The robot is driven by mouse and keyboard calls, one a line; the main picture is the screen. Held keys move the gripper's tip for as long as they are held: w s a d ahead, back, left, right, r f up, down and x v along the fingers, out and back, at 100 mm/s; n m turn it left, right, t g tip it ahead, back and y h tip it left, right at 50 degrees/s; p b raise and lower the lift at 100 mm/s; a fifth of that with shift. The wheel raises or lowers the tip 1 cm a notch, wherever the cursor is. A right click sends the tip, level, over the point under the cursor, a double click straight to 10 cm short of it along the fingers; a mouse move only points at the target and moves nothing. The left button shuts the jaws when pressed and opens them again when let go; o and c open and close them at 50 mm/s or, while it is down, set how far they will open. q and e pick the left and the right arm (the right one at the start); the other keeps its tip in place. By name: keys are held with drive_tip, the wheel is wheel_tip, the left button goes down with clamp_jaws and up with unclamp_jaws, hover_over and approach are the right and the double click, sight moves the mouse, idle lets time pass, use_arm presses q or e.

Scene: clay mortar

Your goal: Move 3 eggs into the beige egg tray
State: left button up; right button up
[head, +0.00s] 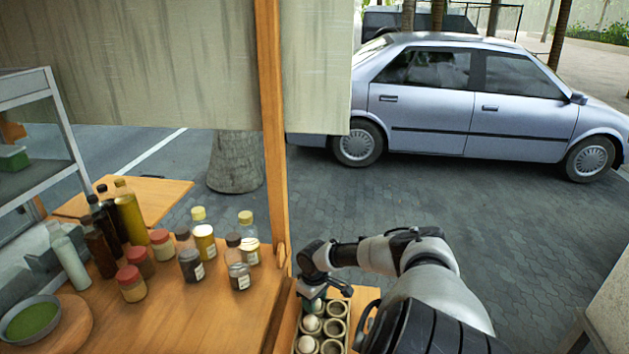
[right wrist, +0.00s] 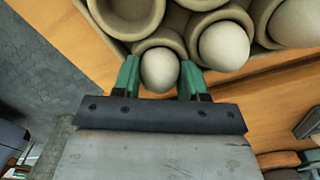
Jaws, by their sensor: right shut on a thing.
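The beige egg tray (head: 337,308), with round cups, sits at the bottom centre of the head view, right of the wooden post. Its cups (right wrist: 131,28) also show at the top of the right wrist view. My right gripper (head: 313,303) is over the tray's far left cup. In the right wrist view its green fingers (right wrist: 160,78) are shut on a pale egg (right wrist: 160,70), which is at the mouth of a cup. Two more eggs (right wrist: 223,46) (right wrist: 297,22) sit in cups beside it; they show in the head view too (head: 311,323) (head: 306,345). My left gripper is not in view.
Several bottles and jars (head: 191,265) stand on the wooden counter (head: 200,310) left of the post (head: 272,130). A bowl of green stuff (head: 30,318) is at the lower left. The cups in the tray's right column look empty.

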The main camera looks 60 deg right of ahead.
drive_tip(key=shift+f, duration=0.1)
drive_tip(key=o, duration=0.7)
wheel_tip(320, 180, up, 11)
drive_tip(key=shift+f+b, duration=0.1)
drive_tip(key=shift+b, duration=0.2)
drive_tip(key=shift+s, duration=0.15)
